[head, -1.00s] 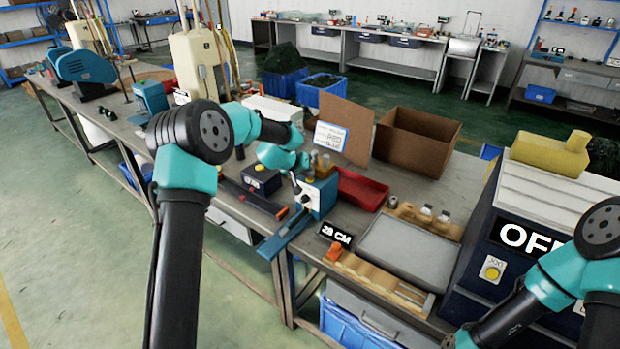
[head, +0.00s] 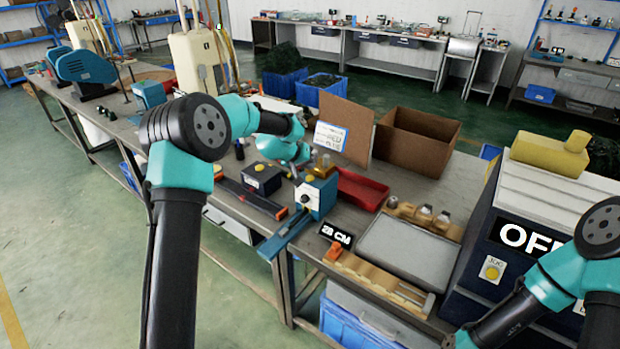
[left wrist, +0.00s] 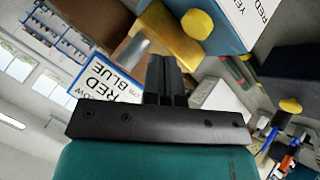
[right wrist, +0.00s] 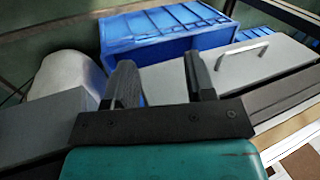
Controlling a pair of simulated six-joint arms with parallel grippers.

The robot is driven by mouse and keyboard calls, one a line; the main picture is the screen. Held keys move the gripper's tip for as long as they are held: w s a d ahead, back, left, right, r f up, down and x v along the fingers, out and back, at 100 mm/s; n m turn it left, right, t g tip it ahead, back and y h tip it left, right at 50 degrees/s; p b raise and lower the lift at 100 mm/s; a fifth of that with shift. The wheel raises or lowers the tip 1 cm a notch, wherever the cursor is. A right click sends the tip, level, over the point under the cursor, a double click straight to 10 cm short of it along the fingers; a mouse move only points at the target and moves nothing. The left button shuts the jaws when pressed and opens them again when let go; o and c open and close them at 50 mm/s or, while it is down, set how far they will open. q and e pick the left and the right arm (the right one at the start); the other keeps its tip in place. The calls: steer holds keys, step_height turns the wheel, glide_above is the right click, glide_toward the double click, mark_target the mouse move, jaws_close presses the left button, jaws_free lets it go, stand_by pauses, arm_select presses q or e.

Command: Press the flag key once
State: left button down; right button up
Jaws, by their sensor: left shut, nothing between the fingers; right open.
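The other yellow button (head: 260,167) is on a low dark box (head: 262,181), seen at right in the left wrist view (left wrist: 290,106). My left gripper (left wrist: 165,65) is shut and empty, above and behind the dial box, apart from both buttons. My right gripper (right wrist: 157,80) is open and empty, low by the bench front.
A sign board (head: 343,130) stands close behind my left gripper. A red tray (head: 360,188), cardboard box (head: 418,140), 28 CM display (head: 335,234) and grey plate (head: 409,249) lie to the right. A blue crate (right wrist: 165,35) is near my right gripper.

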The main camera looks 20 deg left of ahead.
mark_target(309, 177)
arm_select(q)
steer(key=shift+r, duration=1.55)
